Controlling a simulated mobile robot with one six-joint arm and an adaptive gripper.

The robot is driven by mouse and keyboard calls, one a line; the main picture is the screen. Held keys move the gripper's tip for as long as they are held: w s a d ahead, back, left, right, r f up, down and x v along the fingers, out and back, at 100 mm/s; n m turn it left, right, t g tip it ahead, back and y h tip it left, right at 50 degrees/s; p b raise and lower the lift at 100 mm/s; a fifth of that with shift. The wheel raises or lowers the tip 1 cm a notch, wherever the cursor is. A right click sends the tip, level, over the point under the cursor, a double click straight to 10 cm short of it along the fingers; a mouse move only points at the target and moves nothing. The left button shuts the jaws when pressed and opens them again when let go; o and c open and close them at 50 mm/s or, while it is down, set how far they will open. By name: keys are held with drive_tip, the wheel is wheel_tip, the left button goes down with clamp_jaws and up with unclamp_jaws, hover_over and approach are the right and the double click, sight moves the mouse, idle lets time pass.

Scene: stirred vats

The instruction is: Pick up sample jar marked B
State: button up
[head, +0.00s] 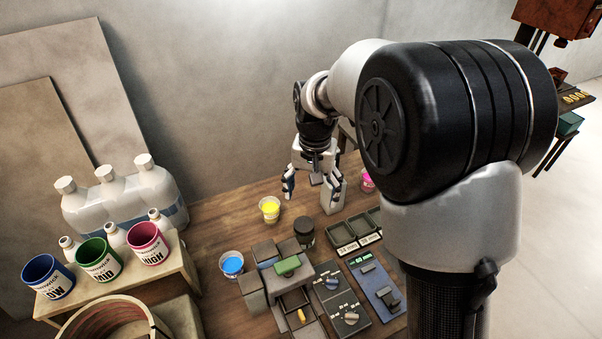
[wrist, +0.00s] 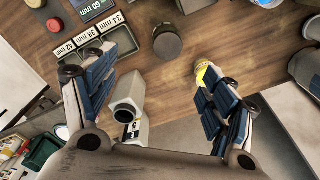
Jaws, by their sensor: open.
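Three small open jars stand on the wooden bench in the head view: yellow (head: 270,213), blue (head: 232,265) and pink (head: 367,186). No letter B is readable on any of them, so I cannot tell which is marked B. My gripper (head: 313,190) is open above the bench, behind the yellow jar and left of the pink one. In the wrist view my gripper (wrist: 150,68) has its fingers wide apart with nothing held. The yellow jar (wrist: 202,69) is partly hidden by the right finger there. A pale grey block (wrist: 128,112) shows between the fingers.
A dark lidded pot (head: 304,232) stands right of the yellow jar. A compartment tray (head: 350,247) and control boxes (head: 340,302) crowd the front right. Blue, green and magenta tins (head: 98,260) and white bottles (head: 105,205) stand left. Bare bench lies around the yellow jar.

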hover_over(304, 225)
wheel_tip(304, 225, down, 4)
wheel_tip(304, 225, down, 12)
drive_tip(key=b, duration=0.3)
drive_tip(key=shift+r+b, duration=0.25)
drive_tip(key=shift+b, duration=0.1)
drive_tip(key=shift+w+f+b, duration=0.15)
drive_tip(key=shift+f+b, duration=0.5)
drive_tip(key=shift+f, duration=0.9)
drive_tip(key=shift+w+f+b, duration=0.15)
drive_tip(key=shift+f+b, duration=0.45)
drive_tip(key=shift+f, duration=0.95)
drive_tip(key=shift+c, duration=0.5)
drive_tip(key=c, duration=1.1)
